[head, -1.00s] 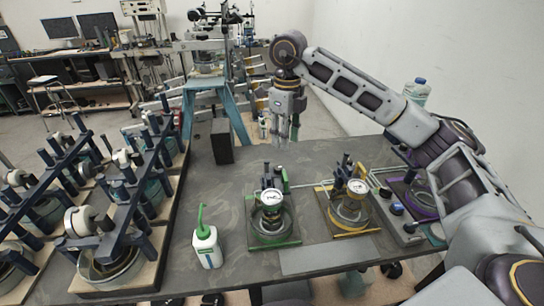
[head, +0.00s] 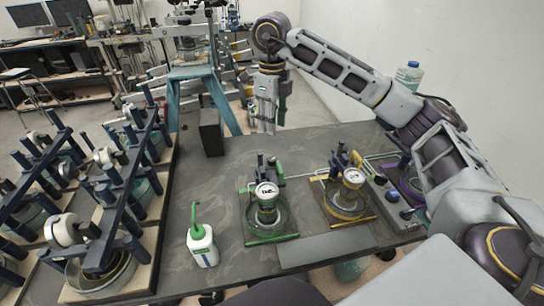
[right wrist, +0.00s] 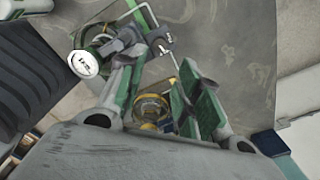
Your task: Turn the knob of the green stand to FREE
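The green stand (head: 272,239) is on the dark table, with a green-trimmed base, a round ring and a white-faced dial (head: 266,190) in front of a dark upright post. My right gripper (head: 268,128) hangs behind and above it, fingers down and apart from it. In the right wrist view my right gripper (right wrist: 158,68) is open, with green pads and nothing held between them. The dial (right wrist: 85,63) shows at the left there, with dark clamp parts near the fingertips. The knob and its marking are too small to make out. My left gripper is not in view.
A yellow-trimmed stand (head: 349,219) and a purple-trimmed stand (head: 413,196) are to the right. A white bottle with green spout (head: 202,246) stands front left. A black block (head: 211,138) is at the back left. Racks of rings (head: 112,196) fill the left.

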